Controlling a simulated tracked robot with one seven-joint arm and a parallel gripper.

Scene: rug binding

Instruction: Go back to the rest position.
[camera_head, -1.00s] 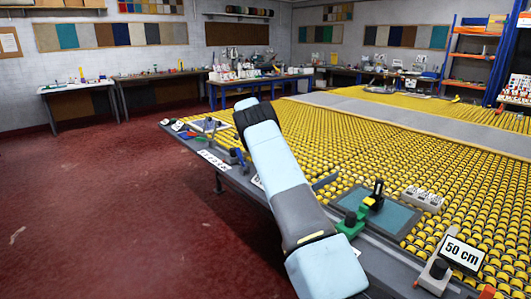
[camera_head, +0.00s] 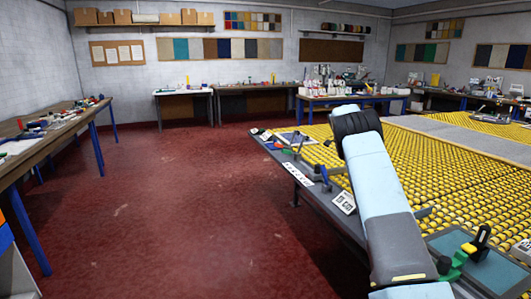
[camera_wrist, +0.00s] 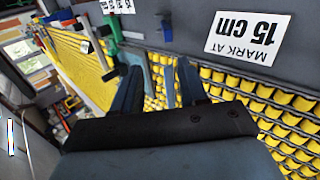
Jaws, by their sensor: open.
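My gripper (camera_wrist: 158,82) shows in the wrist view, its two dark fingers apart and nothing seen between them. Beyond the fingers are the table's grey edge and its yellow rollers (camera_wrist: 290,115). A white card reading "MARK AT 15 cm" (camera_wrist: 248,37) lies to the upper right of the fingers, apart from them. In the head view my light-blue and grey arm stretches over the near edge of the roller table (camera_head: 440,165). My gripper is hidden there behind the arm.
A green-and-black clamp (camera_head: 460,258) and a grey-green plate (camera_head: 488,268) are right of my arm. Small tools and cards (camera_head: 298,175) lie along the table edge. A workbench (camera_head: 50,140) stands at left. The red floor (camera_head: 190,210) between is clear.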

